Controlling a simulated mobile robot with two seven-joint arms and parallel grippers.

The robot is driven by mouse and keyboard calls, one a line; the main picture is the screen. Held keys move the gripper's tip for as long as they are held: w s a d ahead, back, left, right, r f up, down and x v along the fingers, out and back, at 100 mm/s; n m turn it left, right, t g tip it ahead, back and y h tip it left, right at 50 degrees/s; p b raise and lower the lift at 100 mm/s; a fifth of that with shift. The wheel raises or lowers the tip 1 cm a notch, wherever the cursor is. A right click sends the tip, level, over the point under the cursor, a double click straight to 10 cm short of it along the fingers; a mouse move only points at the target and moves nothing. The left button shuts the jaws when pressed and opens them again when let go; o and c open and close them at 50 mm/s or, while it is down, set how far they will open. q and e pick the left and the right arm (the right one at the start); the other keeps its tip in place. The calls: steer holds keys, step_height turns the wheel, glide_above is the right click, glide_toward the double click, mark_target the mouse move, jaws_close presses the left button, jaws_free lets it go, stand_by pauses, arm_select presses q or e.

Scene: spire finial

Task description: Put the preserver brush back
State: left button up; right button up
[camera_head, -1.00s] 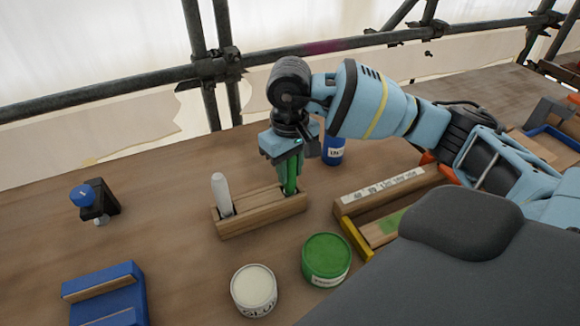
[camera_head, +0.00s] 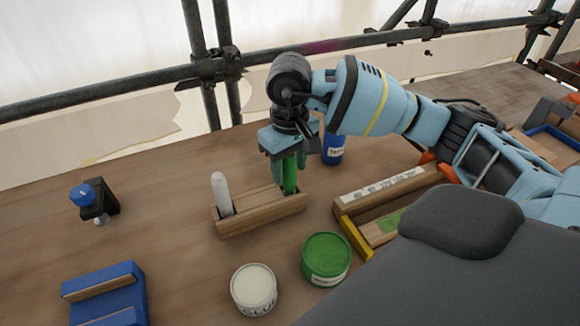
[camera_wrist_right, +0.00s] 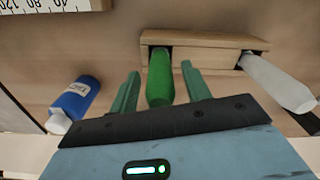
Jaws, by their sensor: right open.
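The green-handled brush (camera_head: 290,172) stands upright in the right end of a wooden brush holder (camera_head: 262,213). My right gripper (camera_head: 287,178) is above that end of the holder with its fingers around the green handle. In the right wrist view the green handle (camera_wrist_right: 160,78) lies between the two open fingers, with a gap on each side. A white-handled brush (camera_head: 221,192) stands in the left end of the holder. The brush bristles are hidden inside the holder. My left gripper is not in view.
A green tin (camera_head: 326,260) and a white tin (camera_head: 253,290) stand in front of the holder. A blue bottle (camera_head: 333,148) is just behind my right gripper. A wooden tray (camera_head: 385,190) lies to the right, a blue block (camera_head: 105,290) at front left. The left tabletop is mostly clear.

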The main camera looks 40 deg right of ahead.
step_height(320, 180, up, 11)
steer(key=shift+r, duration=0.2)
stand_by(0.4)
